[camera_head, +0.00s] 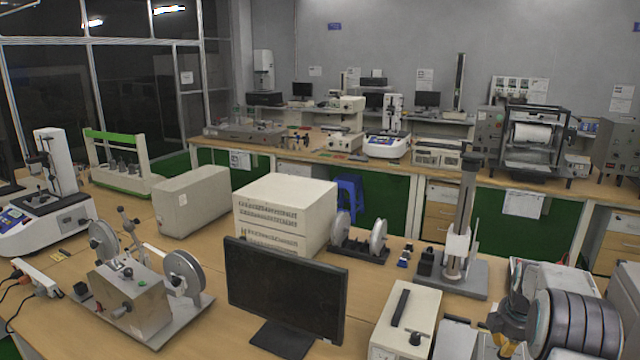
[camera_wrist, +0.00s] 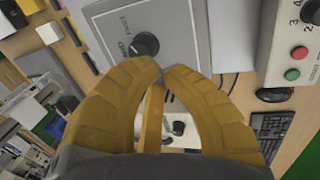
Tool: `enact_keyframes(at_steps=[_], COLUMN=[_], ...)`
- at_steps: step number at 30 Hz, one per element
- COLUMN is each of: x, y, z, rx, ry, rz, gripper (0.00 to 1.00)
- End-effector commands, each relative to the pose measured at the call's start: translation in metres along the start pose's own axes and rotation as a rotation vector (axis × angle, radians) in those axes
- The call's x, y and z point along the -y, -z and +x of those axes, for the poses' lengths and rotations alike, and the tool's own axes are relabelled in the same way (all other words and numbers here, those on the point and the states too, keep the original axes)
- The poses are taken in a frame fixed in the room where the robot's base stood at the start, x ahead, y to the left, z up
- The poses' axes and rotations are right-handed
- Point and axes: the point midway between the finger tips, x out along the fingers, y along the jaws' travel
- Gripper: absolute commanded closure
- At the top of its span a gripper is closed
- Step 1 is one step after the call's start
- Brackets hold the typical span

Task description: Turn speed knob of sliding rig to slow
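In the wrist view a black round speed knob (camera_wrist: 145,44) sits on a grey panel (camera_wrist: 172,30) marked "FAST" on one side; other lettering by the knob is partly hidden. My gripper (camera_wrist: 164,70) has yellow fingers whose tips come together just below and right of the knob. The knob is not between the fingertips; whether one tip touches it I cannot tell. In the head view my gripper (camera_head: 502,325) is at the lower right, low over the equipment, its tips hard to see. The knob cannot be made out there.
In the wrist view a white box with a red button (camera_wrist: 300,52) and green button (camera_wrist: 291,75) stands right, near a keyboard (camera_wrist: 270,131). In the head view a white box (camera_head: 408,318), a monitor (camera_head: 285,288) and a column stand (camera_head: 462,225) crowd the bench.

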Motion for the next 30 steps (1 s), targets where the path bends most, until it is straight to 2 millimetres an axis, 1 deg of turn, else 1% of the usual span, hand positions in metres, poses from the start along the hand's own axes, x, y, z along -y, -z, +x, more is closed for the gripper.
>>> enact_keyframes(at_steps=[1, 6, 15, 16, 18, 19, 23, 30], x=[-0.003, -0.006, -0.006, -0.006, -0.006, -0.006, -0.007, -0.009], y=[0.000, 0.000, 0.000, 0.000, 0.001, 0.002, 0.012, 0.047], z=[-0.010, -0.023, -0.025, -0.025, -0.024, -0.024, -0.024, -0.031], rx=[0.000, 0.000, 0.000, 0.000, 0.000, -0.001, -0.005, -0.021], ry=[-0.001, -0.001, 0.000, 0.000, 0.000, 0.000, -0.002, -0.019], rz=[0.000, 0.000, 0.000, 0.000, -0.001, -0.003, -0.021, -0.079], gripper=[1.00, 1.00, 1.00, 0.94, 1.00, 1.00, 1.00, 1.00])
